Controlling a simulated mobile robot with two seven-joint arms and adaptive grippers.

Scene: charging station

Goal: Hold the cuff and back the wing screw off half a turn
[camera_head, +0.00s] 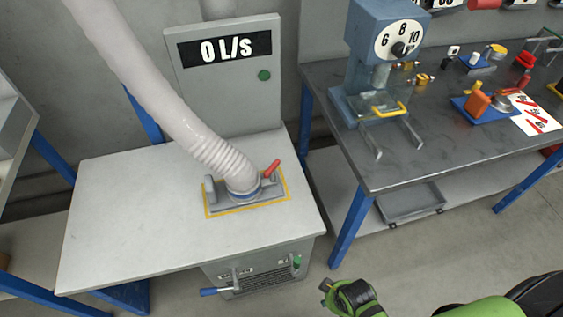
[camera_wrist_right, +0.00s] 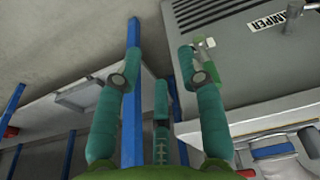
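The ribbed pale hose ends in a cuff with a blue ring (camera_head: 243,193) on a grey plate (camera_head: 215,206) outlined in yellow on the bench. A red lever (camera_head: 271,170) stands up at its right. The blue ring also shows in the right wrist view (camera_wrist_right: 273,151). I cannot make out a wing screw for certain. My right gripper (camera_head: 325,287) is at the bottom of the head view, apart from the cuff, right of the cabinet front. In the right wrist view its teal fingers (camera_wrist_right: 156,66) are spread with nothing held between them. My left gripper is not in view.
The cabinet front has a blue-ended handle (camera_head: 214,291) and a green handle (camera_head: 297,262); in the wrist view, the green handle (camera_wrist_right: 208,70) shows beside one finger. A "0 L/S" panel (camera_head: 223,85) stands behind. A dark bench (camera_head: 375,170) with instruments is at right.

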